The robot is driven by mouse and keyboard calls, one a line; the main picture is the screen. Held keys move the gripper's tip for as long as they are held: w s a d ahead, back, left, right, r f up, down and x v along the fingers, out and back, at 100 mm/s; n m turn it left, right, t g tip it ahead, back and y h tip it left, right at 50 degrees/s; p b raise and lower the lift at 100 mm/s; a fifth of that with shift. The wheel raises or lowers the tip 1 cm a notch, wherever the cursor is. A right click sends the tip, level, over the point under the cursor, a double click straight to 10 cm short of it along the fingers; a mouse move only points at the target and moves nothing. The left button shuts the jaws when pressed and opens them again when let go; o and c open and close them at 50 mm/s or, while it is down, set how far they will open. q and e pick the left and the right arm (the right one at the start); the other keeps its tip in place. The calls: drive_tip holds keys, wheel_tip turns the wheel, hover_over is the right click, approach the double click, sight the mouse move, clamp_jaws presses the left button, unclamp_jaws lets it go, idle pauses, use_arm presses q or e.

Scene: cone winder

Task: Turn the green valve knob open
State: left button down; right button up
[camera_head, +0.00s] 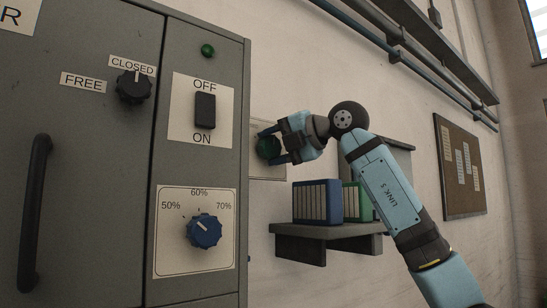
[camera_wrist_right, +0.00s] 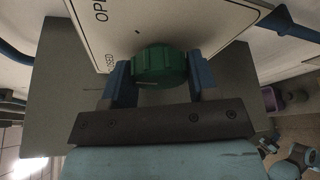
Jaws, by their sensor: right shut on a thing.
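The green valve knob (camera_head: 268,148) is on a pale plate on the wall, just right of the grey cabinet. In the head view it is partly covered by my right gripper (camera_head: 271,146). In the right wrist view the green knob (camera_wrist_right: 160,65) sits between the two blue fingers of my right gripper (camera_wrist_right: 160,78), which are shut on its sides. The white plate (camera_wrist_right: 140,22) behind it carries partly cut-off lettering and a small arrow mark. My left gripper is not in view.
The grey cabinet (camera_head: 100,190) fills the left, with a black selector knob (camera_head: 134,87), a black rocker switch (camera_head: 205,110), a blue dial (camera_head: 204,231) and a black handle (camera_head: 36,185). A shelf (camera_head: 310,236) with blue (camera_head: 318,201) and green binders is below my right arm.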

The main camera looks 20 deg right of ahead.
drive_tip(key=m+b, duration=0.1)
drive_tip(key=m, duration=0.1)
drive_tip(key=m+y+b, duration=0.1)
drive_tip(key=b, duration=0.1)
drive_tip(key=shift+f+m+t+y, duration=0.2)
drive_tip(key=shift+m+t+y, duration=0.1)
drive_tip(key=shift+m+t, duration=0.1)
drive_tip(key=shift+m+b, duration=0.3)
drive_tip(key=shift+b, duration=0.25)
drive_tip(key=shift+m+t+b, duration=0.3)
drive_tip(key=shift+m+b, duration=0.15)
drive_tip(key=shift+m, duration=0.15)
drive_tip(key=shift+r+m+y+b, duration=0.1)
drive_tip(key=shift+m+y+b, duration=0.3)
drive_tip(key=shift+m, duration=0.1)
drive_tip(key=o, duration=0.9)
drive_tip(key=shift+o, duration=0.2)
